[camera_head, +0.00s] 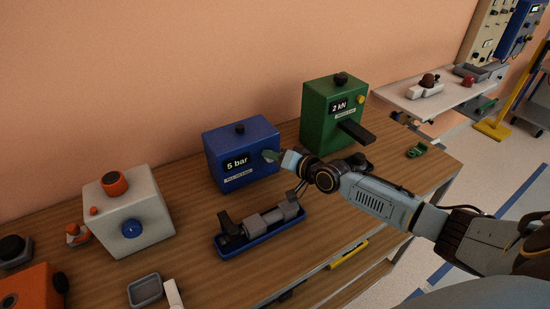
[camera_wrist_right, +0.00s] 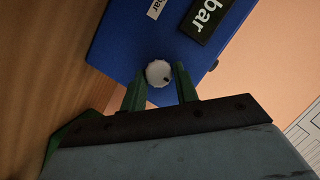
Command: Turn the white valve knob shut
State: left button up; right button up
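The white valve knob (camera_wrist_right: 158,73) sits on the face of the blue "5 bar" box (camera_wrist_right: 125,45), near its edge, in the right wrist view. It has a small dark mark on its rim. My right gripper (camera_wrist_right: 161,70) is open, its two green fingertips on either side of the knob, with a narrow gap showing at the right finger. Contact at the left finger is unclear. In the head view the blue box (camera_head: 228,150) stands on the bench and my right gripper (camera_head: 271,156) is at its right front, hiding the knob. My left gripper is not in view.
A green "2 kN" box (camera_head: 318,120) stands right of the blue box. A blue tray (camera_head: 232,250) with a grey clamped part lies in front. A white box (camera_head: 150,215) with orange and blue knobs is at left. The bench (camera_head: 205,287) has some bare wood in front.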

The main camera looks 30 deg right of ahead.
jog(key=o, duration=0.4)
jog(key=p+v, duration=0.2)
jog(key=v, duration=1.1)
jog(key=shift+s+d+r, duration=0.1)
jog(key=shift+s, duration=0.1)
